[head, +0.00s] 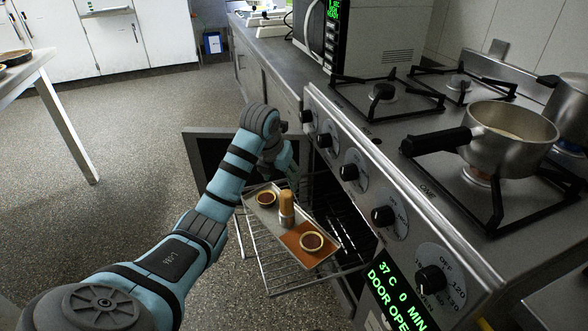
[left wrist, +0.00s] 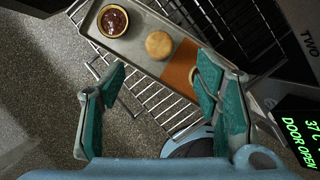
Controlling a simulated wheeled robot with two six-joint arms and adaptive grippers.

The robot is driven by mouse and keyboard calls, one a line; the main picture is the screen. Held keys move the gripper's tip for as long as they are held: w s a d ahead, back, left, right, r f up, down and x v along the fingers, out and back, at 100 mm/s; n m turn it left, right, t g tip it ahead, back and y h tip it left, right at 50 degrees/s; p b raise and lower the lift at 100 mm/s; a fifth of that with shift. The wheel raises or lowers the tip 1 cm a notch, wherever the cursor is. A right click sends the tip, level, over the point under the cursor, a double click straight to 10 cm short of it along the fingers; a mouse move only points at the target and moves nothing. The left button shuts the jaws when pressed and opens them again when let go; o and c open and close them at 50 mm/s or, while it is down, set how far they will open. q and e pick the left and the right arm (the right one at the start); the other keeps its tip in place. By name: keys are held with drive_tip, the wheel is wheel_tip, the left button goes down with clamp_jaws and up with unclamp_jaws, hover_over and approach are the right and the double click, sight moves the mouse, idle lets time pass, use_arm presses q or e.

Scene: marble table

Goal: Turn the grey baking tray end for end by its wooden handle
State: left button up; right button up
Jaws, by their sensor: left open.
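The grey baking tray (head: 269,214) lies on a pulled-out wire rack. Its wooden handle (head: 286,203) stands upright near the middle. One dark-filled tart (head: 265,198) sits at the far end, another (head: 311,241) on the orange-brown near end. My left gripper (head: 286,172) is open and empty, beyond the tray's far end in the head view. In the left wrist view, the round handle top (left wrist: 159,44) lies ahead, between the directions of the two open fingers (left wrist: 162,68), apart from both. My right gripper is not in view.
The wire rack (head: 262,262) extends from the open oven, its door (head: 205,150) at the left. The stove front with knobs (head: 383,215) rises close on the right. A saucepan (head: 510,135) stands on the hob. Open floor (head: 130,150) lies left.

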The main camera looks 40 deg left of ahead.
sight(288, 199)
use_arm(q)
drive_tip(key=b+x, duration=0.6)
drive_tip(key=x, duration=0.7)
drive_tip(key=shift+s+f, duration=0.1)
drive_tip(key=shift+f, duration=0.1)
drive_tip(key=shift+a+f, duration=0.15)
drive_tip(key=shift+f, duration=0.05)
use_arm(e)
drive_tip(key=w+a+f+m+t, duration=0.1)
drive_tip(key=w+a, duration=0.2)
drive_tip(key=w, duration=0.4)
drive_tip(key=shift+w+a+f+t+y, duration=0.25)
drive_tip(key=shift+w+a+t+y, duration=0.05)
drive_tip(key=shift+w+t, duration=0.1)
